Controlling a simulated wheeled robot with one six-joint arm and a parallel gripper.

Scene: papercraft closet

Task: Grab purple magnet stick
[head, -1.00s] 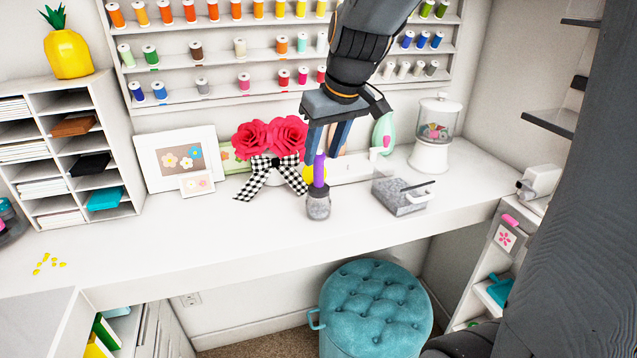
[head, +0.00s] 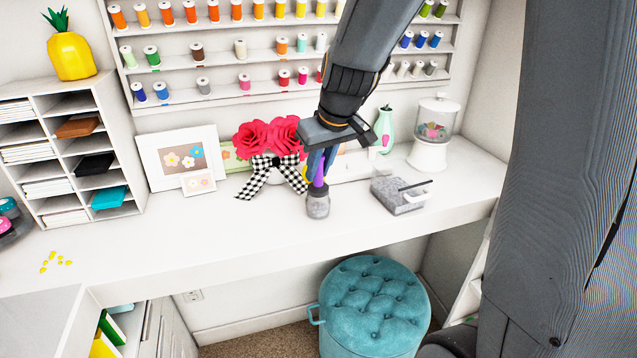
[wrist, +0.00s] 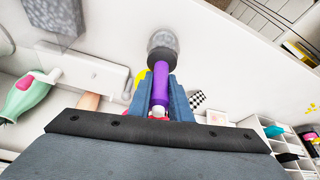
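The purple magnet stick (head: 319,172) stands up from a small grey, glittery jar-like base (head: 317,206) near the middle of the white desk. My gripper (head: 319,170) reaches down from above, its blue fingers on both sides of the stick. In the wrist view the purple stick (wrist: 160,86) lies between the two fingers (wrist: 161,88), which look closed against it. The grey base (wrist: 163,46) shows beyond the fingertips. I cannot tell whether the base is lifted off the desk.
Red paper roses (head: 268,137) with a checkered bow stand just behind and left. A teal stool (head: 373,305) stands below. The desk's left front is mostly clear.

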